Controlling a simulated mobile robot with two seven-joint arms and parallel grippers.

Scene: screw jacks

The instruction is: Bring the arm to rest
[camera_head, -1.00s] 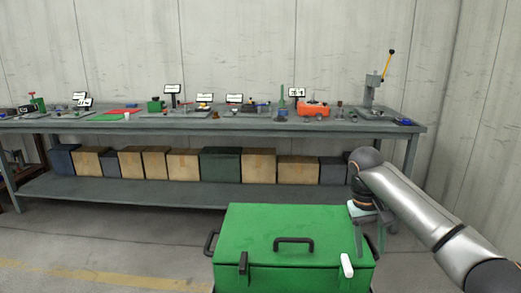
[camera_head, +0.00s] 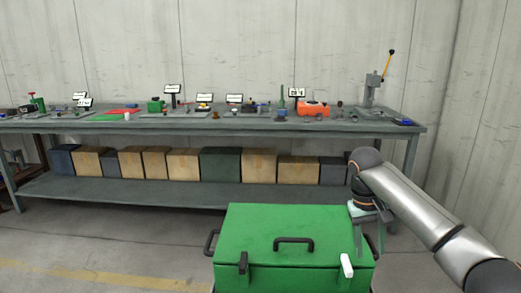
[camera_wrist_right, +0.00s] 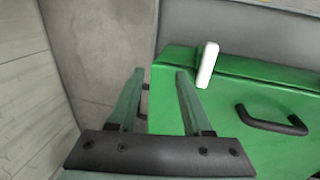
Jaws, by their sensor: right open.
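My right arm comes in from the right in the head view. Its gripper (camera_head: 370,236) points down beside the right end of a closed green box (camera_head: 325,225). In the right wrist view the gripper (camera_wrist_right: 158,75) has its two fingers apart with nothing between them. The green box (camera_wrist_right: 225,95) lies to the right there, with a white latch (camera_wrist_right: 208,65) and a black handle (camera_wrist_right: 270,120). I cannot tell whether a finger touches the box. My left gripper is in neither view.
A long grey workbench (camera_head: 230,126) stands behind, with small tools, an orange tank (camera_head: 312,109) and a press (camera_head: 371,90) on top. Several cartons (camera_head: 183,164) line its lower shelf. Floor (camera_head: 90,250) left of the box is clear.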

